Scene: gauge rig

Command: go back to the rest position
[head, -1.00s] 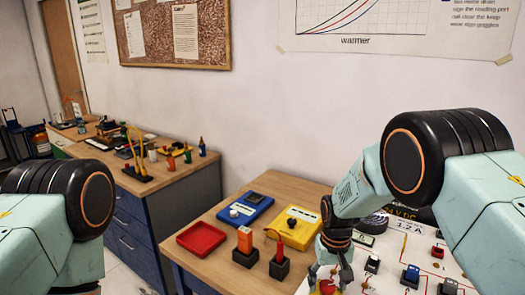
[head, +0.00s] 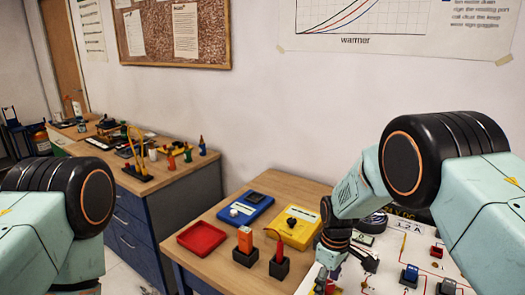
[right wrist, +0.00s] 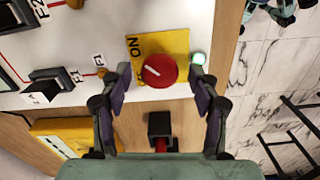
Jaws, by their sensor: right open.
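My right gripper (right wrist: 160,92) is open in the right wrist view, its two fingers on either side and empty. Just beyond the fingertips is a red round knob (right wrist: 157,70) with a white pointer line, on a yellow plate (right wrist: 139,45) marked ON. In the head view the right gripper (head: 328,279) hangs low over the left edge of the white board (head: 395,285), and mostly hides the knob there. My left gripper is out of view; only its arm shows.
On the wooden bench sit a red tray (head: 201,239), a blue meter (head: 245,209), a yellow meter (head: 294,228), an orange block in a black holder (head: 245,240) and a red probe in a holder (head: 279,262). A side bench with several tools stands left.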

